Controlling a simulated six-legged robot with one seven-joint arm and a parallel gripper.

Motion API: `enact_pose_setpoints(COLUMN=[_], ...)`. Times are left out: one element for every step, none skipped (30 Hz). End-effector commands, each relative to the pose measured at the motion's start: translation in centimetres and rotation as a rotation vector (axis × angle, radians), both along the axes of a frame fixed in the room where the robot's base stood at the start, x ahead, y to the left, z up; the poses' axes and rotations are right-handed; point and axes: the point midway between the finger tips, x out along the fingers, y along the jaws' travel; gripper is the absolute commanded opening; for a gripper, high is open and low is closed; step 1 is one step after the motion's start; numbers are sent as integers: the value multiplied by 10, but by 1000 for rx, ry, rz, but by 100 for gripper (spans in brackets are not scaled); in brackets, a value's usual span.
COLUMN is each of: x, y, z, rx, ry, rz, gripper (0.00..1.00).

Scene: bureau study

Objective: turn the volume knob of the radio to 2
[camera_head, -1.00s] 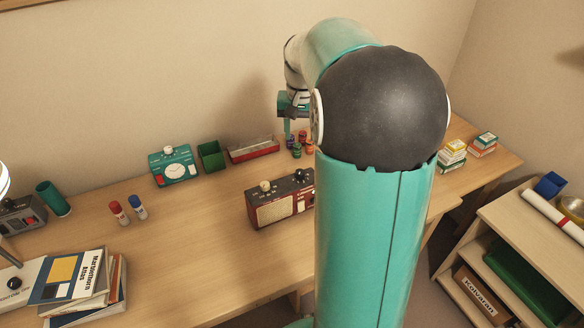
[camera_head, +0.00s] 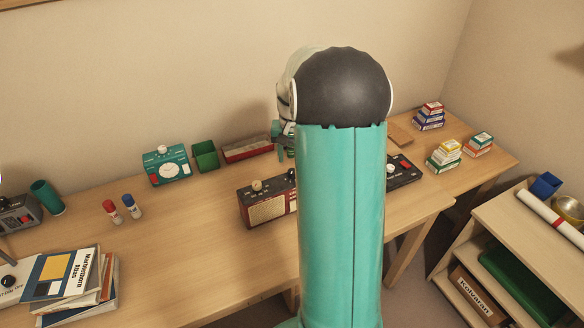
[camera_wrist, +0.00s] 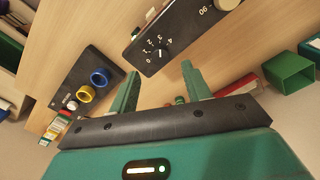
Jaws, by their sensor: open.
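The radio (camera_head: 266,208) stands on the desk, red with a cream grille; my arm hides its right part in the head view. In the wrist view its dark top panel (camera_wrist: 180,28) shows the black volume knob (camera_wrist: 160,53) with a white pointer and small numbers around it. I cannot read for sure which number the pointer meets. My gripper (camera_wrist: 161,72) is open and empty, its two teal fingers apart, with the knob beyond the gap between their tips. The fingers do not appear to touch the knob. In the head view my gripper (camera_head: 284,143) is partly hidden by my arm.
A cream knob (camera_wrist: 227,4) sits farther along the radio's top. A black box (camera_wrist: 88,80) with blue and yellow rings lies beside the radio. The desk front-left of the radio is clear.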

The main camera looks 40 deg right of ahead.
Motion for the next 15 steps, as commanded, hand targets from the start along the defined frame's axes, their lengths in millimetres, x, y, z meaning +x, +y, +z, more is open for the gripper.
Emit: enact_pose_setpoints(x=[-1, -1, 0, 0, 0, 0, 0, 1, 0, 0, 1, 1, 1, 1, 1], y=[0, 0, 0, 0, 0, 1, 1, 1, 1, 1, 1, 1, 1, 1, 0], z=[-12, -17, -24, -29, -34, -39, -43, -46, -49, -51, -53, -54, -54, -55, -55], rx=[4, 3, 3, 3, 3, 3, 2, 1, 1, 2, 2, 1, 1, 1, 1], ry=[5, 4, 3, 3, 3, 3, 2, 1, 1, 2, 2, 1, 1, 1, 1], rz=[0, 0, 1, 1, 2, 2, 3, 3, 4, 4, 4, 4, 4, 4, 3], gripper=[48, 48, 48, 48, 48, 48, 48, 48, 48, 48, 48, 48, 48, 48, 48])
